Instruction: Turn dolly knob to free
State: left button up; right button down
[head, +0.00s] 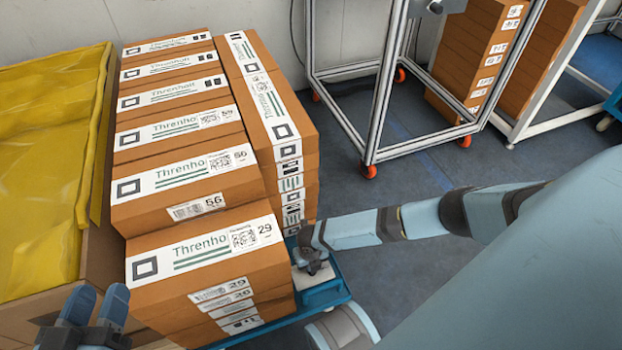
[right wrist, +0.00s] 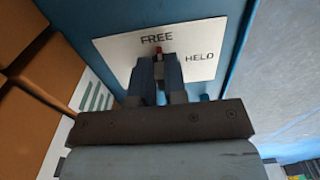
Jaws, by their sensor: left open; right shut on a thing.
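The blue dolly (head: 327,293) carries stacked brown boxes; its corner shows at the stack's front right. In the right wrist view, a white plate (right wrist: 205,45) on the dolly is marked FREE and HELD. My right gripper (right wrist: 160,62) is shut on the knob (right wrist: 159,50) there. The knob's red tip shows between the fingertips and points toward FREE; the rest of the knob is hidden by the fingers. In the head view my right gripper (head: 309,262) is down at the dolly corner. My left gripper (head: 97,304) is open and empty at the lower left, in front of the boxes.
The box stack (head: 190,180) stands left of my right gripper. A large carton with yellow lining (head: 45,150) is at far left. A white-framed cart (head: 368,120) on orange casters stands behind, with more brown boxes at upper right. Blue-grey floor (head: 410,280) is clear right of the dolly.

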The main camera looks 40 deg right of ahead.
dwell(0.4)
jog(key=c, duration=1.2)
grip_release()
jog(key=shift+o, duration=0.2)
jog(key=shift+r, duration=0.2)
notch_tip(320, 180, up, 5)
jog(key=p, duration=0.2)
jog(key=shift+f+p, duration=0.2)
jog(key=shift+p, duration=0.2)
pick_arm(q)
notch_tip(320, 180, up, 7)
jog(key=s+n+t+p, duration=0.1)
jog(key=n+t+p, duration=0.1)
jog(key=p, duration=0.1)
jog(key=shift+f+p, duration=0.2)
jog(key=shift+p, duration=0.15)
pick_arm(e)
notch_tip(320, 180, up, 9)
jog(key=shift+f, duration=0.15)
